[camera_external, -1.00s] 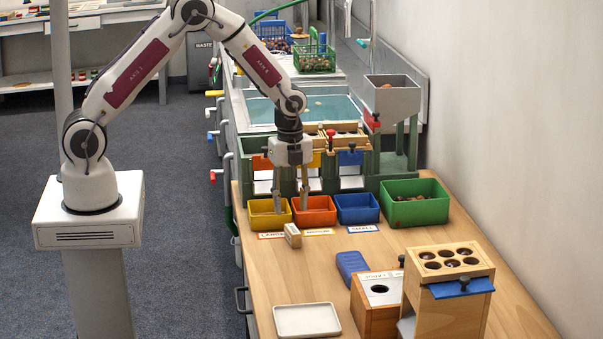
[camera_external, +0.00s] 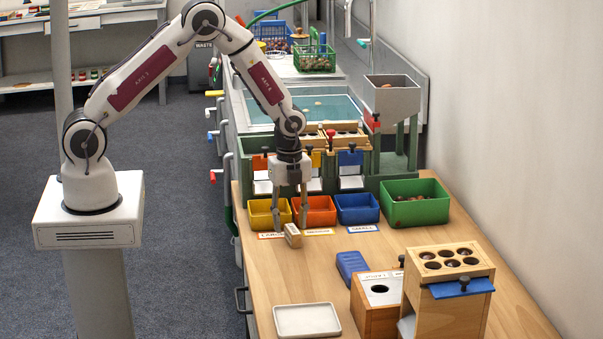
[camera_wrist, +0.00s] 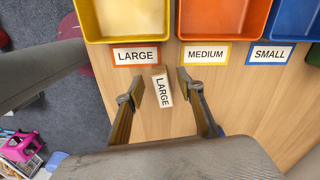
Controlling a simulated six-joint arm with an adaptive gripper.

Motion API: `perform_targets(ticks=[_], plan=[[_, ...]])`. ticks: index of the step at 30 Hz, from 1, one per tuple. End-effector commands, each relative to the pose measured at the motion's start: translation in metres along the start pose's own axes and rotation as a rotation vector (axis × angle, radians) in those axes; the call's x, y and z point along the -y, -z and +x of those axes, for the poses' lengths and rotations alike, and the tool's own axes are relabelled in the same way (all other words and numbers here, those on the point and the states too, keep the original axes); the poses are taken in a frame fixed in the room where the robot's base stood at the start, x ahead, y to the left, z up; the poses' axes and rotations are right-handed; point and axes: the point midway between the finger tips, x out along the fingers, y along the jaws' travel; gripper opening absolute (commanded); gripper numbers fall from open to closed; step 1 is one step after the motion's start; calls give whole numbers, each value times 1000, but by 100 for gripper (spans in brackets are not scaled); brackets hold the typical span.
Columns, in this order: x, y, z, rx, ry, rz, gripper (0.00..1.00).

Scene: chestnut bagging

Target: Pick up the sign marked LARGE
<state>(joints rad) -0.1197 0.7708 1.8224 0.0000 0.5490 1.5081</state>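The sign marked LARGE is a small pale wooden block with a white label (camera_wrist: 162,91). In the wrist view it lies between the two open fingers of my gripper (camera_wrist: 158,95), nearer the left one, slightly tilted, with a gap to each finger visible.
A yellow bin (camera_wrist: 84,22), an orange bin (camera_wrist: 184,24) and a blue bin (camera_external: 357,207) stand behind, with flat LARGE (camera_wrist: 135,55), MEDIUM (camera_wrist: 206,54) and SMALL (camera_wrist: 270,54) labels before them. A green bin (camera_external: 430,215) is farther right.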

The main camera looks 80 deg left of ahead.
Motion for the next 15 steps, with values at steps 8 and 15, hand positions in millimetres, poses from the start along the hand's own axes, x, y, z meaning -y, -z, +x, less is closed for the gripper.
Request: perform_targets(ticks=[8,15], plan=[[0,0,18,0,0,0,38],[0,0,18,0,1,0,38]])
